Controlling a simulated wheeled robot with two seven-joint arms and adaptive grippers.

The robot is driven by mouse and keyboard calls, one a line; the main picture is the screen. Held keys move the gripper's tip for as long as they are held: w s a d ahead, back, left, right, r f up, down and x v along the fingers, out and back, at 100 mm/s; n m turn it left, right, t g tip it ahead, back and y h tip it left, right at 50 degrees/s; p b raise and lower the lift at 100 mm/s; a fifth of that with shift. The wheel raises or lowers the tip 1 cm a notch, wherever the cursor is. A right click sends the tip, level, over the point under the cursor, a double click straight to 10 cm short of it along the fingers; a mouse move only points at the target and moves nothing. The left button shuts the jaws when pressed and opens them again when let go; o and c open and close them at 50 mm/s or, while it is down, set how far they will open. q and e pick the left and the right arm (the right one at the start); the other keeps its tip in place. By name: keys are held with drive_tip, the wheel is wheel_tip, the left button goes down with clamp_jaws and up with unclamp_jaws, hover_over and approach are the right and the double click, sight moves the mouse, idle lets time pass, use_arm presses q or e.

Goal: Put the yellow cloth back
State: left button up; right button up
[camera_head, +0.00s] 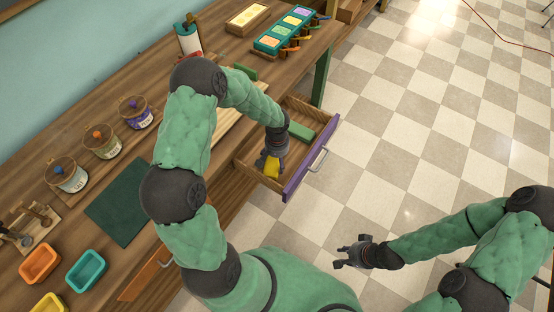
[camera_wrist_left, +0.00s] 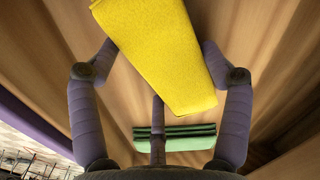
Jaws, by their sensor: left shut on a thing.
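The yellow cloth (camera_head: 272,168) is at my left gripper (camera_head: 267,160), inside the open drawer (camera_head: 316,160) with the purple front. In the left wrist view the yellow cloth (camera_wrist_left: 165,50) lies flat and folded between the fingers of my left gripper (camera_wrist_left: 160,70), which is shut on it. The wooden drawer floor is close beneath. Whether the cloth touches it, I cannot tell. My right gripper (camera_head: 345,255) is open and empty over the floor, well away from the drawer.
A folded green cloth (camera_head: 300,131) lies in the drawer's far part; it also shows in the left wrist view (camera_wrist_left: 178,136). The workbench (camera_head: 75,225) holds jars, a dark green mat (camera_head: 116,205) and coloured trays (camera_head: 86,272). The tiled floor (camera_head: 400,160) at right is clear.

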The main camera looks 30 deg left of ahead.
use_arm(q)
drive_tip(key=shift+r, duration=0.15)
drive_tip(key=o, duration=1)
drive_tip(key=shift+r, duration=0.25)
wheel_tip(320, 180, up, 12)
drive_tip(key=p, duration=0.4)
drive_tip(key=shift+f, duration=0.25)
